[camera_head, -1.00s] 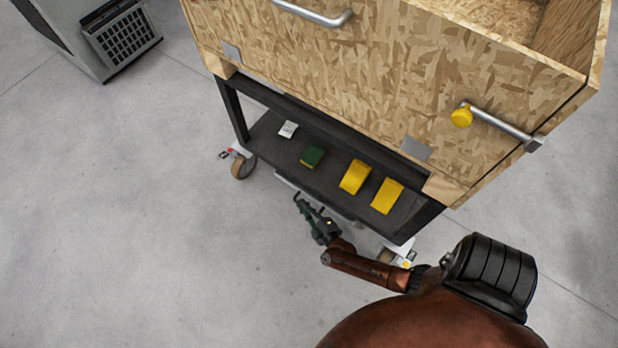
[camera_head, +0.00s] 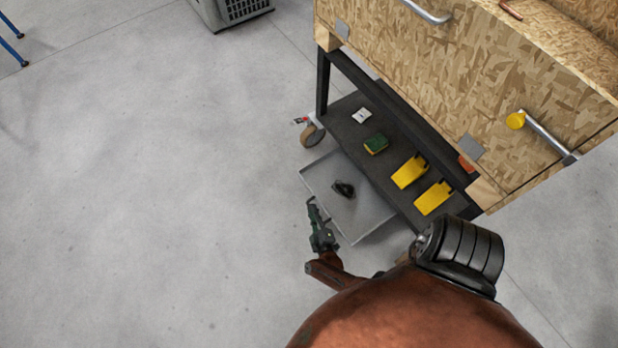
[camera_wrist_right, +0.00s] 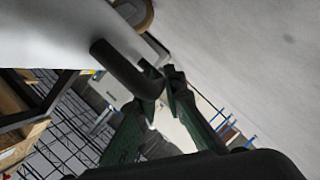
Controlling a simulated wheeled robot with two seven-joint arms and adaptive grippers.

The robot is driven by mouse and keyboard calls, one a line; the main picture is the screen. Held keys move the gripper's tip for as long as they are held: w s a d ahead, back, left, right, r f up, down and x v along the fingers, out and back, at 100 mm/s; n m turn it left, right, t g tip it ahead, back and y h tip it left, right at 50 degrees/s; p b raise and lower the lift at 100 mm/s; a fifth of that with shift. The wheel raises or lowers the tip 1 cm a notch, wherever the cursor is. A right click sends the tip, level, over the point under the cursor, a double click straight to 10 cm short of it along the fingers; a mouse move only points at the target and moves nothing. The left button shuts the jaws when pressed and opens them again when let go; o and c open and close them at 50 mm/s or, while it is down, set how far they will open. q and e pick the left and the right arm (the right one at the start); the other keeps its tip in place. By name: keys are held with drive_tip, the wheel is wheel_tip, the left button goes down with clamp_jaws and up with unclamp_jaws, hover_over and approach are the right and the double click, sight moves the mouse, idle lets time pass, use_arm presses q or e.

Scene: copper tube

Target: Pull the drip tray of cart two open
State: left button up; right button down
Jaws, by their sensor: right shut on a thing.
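The drip tray (camera_head: 372,214) is a shallow grey tray under the lower shelf of the cart (camera_head: 430,90). It sticks out well past the shelf's front edge, and a small dark object (camera_head: 343,188) lies in it. My right gripper (camera_head: 312,205) is at the tray's outer front edge, low over the floor. In the right wrist view its green and dark fingers (camera_wrist_right: 165,88) are shut on a dark bar handle (camera_wrist_right: 122,68). The handle is too small to make out in the head view. My left gripper is not in view.
The cart's dark shelf holds a white item (camera_head: 361,116), a green and yellow sponge (camera_head: 376,143) and two yellow pieces (camera_head: 410,171). A caster (camera_head: 312,134) stands beside the tray. A grey crate-like unit (camera_head: 232,12) is at the back. The floor to the left is clear.

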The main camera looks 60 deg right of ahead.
drive_tip(key=shift+w+a, duration=0.15)
drive_tip(key=shift+a, duration=0.2)
drive_tip(key=c, duration=2)
unclamp_jaws()
